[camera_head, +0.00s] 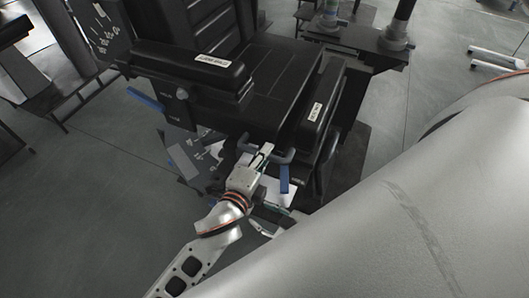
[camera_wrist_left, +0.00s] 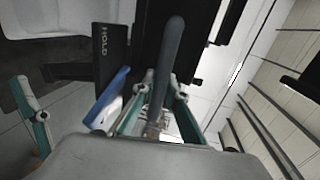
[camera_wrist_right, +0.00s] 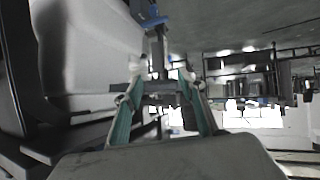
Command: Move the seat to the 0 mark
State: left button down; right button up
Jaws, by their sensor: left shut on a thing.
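The black seat (camera_head: 265,85) with two padded armrests fills the upper middle of the head view. A grey-blue bar handle (camera_head: 281,157) sticks out at its front edge. My left gripper (camera_head: 263,152) is shut on this bar handle, which runs up between the fingers in the left wrist view (camera_wrist_left: 171,55). A blue lever (camera_head: 284,179) hangs beside it, near a plate marked HOLD (camera_wrist_left: 104,45) in the left wrist view. My right gripper (camera_wrist_right: 161,72) is open, its fingers apart near a dark bar with a blue-topped post (camera_wrist_right: 155,35). I cannot make out a 0 mark.
Another blue lever (camera_head: 146,99) sticks out under the left armrest (camera_head: 190,75). A dark stand with posts (camera_head: 365,40) is behind the seat at the right. My own pale body covers the lower right. Grey floor (camera_head: 70,200) is clear at the left.

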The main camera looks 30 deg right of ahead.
pick_arm(q)
jog(key=shift+s+d, duration=0.25)
jog(key=shift+s, duration=0.05)
jog(key=c, duration=2)
grip_release()
jog(key=shift+d, duration=0.15)
jog(key=shift+w+a, duration=0.1)
jog(key=shift+a, duration=0.1)
jog(key=shift+s+a, duration=0.25)
jog(key=shift+a, duration=0.2)
jog(key=v, duration=1.1)
jog(key=shift+r, duration=0.15)
jog(key=shift+d, duration=0.1)
